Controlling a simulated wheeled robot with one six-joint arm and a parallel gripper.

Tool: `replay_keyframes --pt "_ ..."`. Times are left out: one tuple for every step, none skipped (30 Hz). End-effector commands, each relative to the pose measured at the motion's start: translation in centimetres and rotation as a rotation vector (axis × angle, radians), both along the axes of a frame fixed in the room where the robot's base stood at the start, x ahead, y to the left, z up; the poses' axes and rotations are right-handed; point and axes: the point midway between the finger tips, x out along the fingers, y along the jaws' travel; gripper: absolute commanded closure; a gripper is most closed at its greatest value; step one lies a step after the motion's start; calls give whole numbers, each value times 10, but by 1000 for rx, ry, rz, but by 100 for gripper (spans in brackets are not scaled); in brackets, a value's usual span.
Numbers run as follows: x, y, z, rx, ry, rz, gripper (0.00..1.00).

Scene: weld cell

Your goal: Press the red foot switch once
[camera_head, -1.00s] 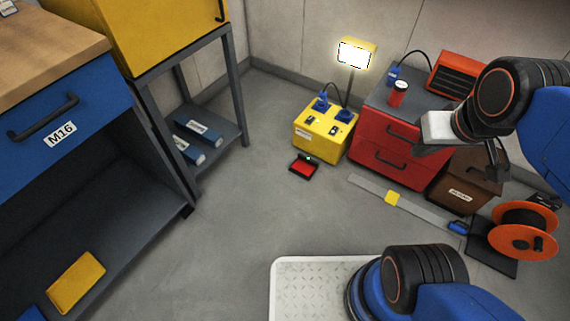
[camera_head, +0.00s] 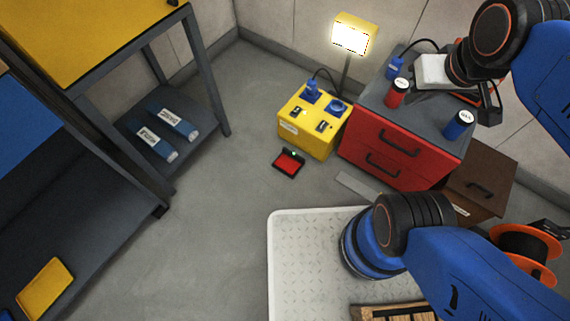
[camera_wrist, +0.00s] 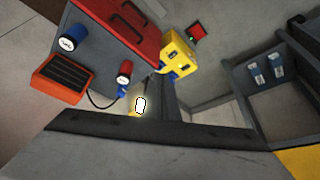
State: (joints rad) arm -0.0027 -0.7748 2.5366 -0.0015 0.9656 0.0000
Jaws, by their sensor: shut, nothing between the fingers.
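The red foot switch (camera_head: 289,162) lies on the grey floor in front of the yellow power box, with a red pad in a black housing. It also shows small near the top of the wrist view (camera_wrist: 195,32). My gripper (camera_head: 432,70) is raised over the red cabinet's top at the right, well away from the switch. Its jaws are shut and empty. In the wrist view my gripper (camera_wrist: 155,135) fills the lower part. Nothing covers the switch.
The yellow power box (camera_head: 315,122) with a lit lamp (camera_head: 352,36) stands just behind the switch. The red cabinet (camera_head: 400,150) is to its right, bearing red and blue cans. A grey shelf (camera_head: 205,135) stands left. The floor left of the switch is clear.

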Motion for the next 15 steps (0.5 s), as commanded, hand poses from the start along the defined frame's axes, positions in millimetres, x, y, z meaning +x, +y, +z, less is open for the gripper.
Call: replay_keyframes --pt "0 0 0 0 0 0 100" --pt "0 0 0 0 0 0 100" --pt "0 0 0 0 0 0 100" --pt "0 0 0 0 0 0 100" --pt "0 0 0 0 0 0 100" --pt "0 0 0 0 1 1 100" --pt "1 0 0 -3 3 3 100" --pt "2 0 -1 -5 6 7 100" --pt "4 0 -2 -11 12 16 100" --pt "6 0 -2 -19 18 25 100" --pt "9 0 -3 -27 26 35 100" --pt "14 -1 -5 -43 37 52 100" --pt "18 -1 -7 -55 48 68 100" --pt "22 -1 -8 -69 60 87 100" --pt "29 -1 -11 -91 76 114 100"
